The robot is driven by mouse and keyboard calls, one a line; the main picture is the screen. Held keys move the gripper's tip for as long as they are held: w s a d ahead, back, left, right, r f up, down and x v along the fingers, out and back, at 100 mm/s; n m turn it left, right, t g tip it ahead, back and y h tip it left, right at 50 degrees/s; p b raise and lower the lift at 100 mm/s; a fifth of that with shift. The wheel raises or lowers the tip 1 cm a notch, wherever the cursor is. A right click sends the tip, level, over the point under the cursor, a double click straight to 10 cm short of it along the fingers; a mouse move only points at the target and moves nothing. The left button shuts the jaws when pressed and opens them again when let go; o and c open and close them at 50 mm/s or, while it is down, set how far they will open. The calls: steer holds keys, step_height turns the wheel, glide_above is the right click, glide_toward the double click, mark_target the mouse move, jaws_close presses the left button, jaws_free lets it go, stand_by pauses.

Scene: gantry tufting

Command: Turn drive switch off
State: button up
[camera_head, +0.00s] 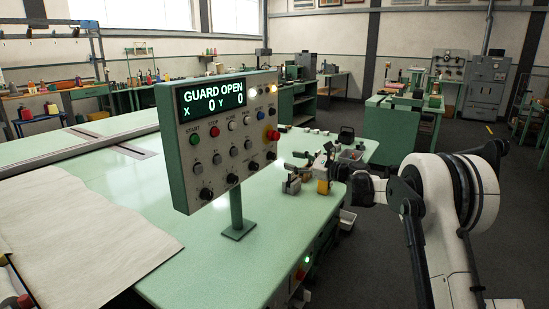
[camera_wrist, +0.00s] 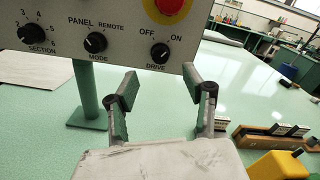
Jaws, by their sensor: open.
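The drive switch (camera_wrist: 160,52) is a black rotary knob low on the right of the control panel (camera_wrist: 110,25), marked OFF on its left and ON on its right. Its pale pointer mark seems to lean up and right, towards ON, but it is small. In the head view the panel (camera_head: 184,160) stands on a green post, and the drive switch (camera_head: 271,156) is at its lower right. My gripper (camera_wrist: 160,74) is open and empty. Its two fingers point at the panel, one on either side of the knob and lower in the picture. No contact shows.
A red emergency button (camera_wrist: 168,8) on yellow sits just above the drive switch. The mode knob (camera_wrist: 96,42) and section knob (camera_wrist: 38,34) are to its left. A wooden block rack (camera_wrist: 270,138) and a yellow object (camera_wrist: 275,165) lie on the green table at right.

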mark_target(274, 156)
steer(key=x, duration=0.8)
steer(key=shift+w+a, duration=0.15)
steer(key=shift+a, duration=0.1)
steer(key=c, duration=1.1)
